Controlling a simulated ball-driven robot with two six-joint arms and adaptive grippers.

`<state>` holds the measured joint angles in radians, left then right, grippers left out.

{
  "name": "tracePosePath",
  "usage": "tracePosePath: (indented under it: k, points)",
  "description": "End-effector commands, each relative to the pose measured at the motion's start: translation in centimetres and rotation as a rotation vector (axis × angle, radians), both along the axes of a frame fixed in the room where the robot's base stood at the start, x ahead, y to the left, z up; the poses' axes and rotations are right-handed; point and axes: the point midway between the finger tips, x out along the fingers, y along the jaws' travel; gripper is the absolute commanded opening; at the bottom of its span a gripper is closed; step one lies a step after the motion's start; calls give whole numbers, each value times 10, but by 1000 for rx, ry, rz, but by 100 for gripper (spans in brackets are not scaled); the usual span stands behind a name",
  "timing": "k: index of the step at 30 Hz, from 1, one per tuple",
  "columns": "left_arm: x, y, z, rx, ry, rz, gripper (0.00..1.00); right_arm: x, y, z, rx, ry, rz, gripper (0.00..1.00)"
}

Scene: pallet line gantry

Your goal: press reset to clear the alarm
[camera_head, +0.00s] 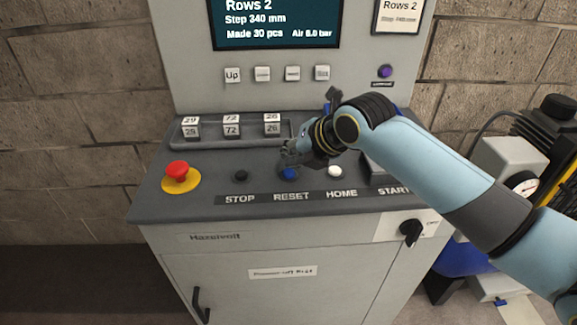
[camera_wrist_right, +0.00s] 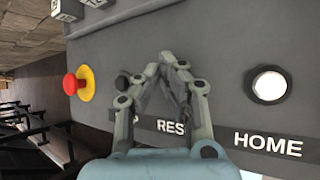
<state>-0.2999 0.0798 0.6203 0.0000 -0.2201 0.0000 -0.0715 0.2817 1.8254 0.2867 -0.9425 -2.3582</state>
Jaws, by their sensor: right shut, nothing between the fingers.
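The blue reset button (camera_head: 289,174) is on the sloped console above the label RESET (camera_head: 291,197), between the black stop button (camera_head: 241,175) and the white home button (camera_head: 335,171). My right gripper (camera_head: 291,155) is shut and empty, its fingertips right over or at the reset button in the head view. In the right wrist view the closed fingers (camera_wrist_right: 172,60) hide the reset button. I cannot tell whether the tips touch it. The screen (camera_head: 276,22) shows "Rows 2", "Step 340 mm", "Made 30 pcs" and "Air 6.0 bar". My left gripper is not in view.
A red emergency stop (camera_head: 177,170) on a yellow base is at the console's left. A tray (camera_head: 186,140) with number blocks lies behind the buttons. Keys, including Up (camera_head: 232,75), and a purple button (camera_head: 385,71) are on the upright panel. My right forearm covers part of the start area.

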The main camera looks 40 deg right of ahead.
Motion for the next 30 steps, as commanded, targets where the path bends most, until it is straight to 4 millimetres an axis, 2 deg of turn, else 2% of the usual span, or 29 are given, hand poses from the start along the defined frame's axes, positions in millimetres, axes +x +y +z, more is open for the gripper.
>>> tracePosePath:
  k: [13,27,30]
  points:
    - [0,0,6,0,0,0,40,0,0,6,1,-1,1,0]
    - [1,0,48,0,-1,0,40,0,0,52,0,-1,0,0]
    - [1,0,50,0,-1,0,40,0,0,54,0,-1,0,0]
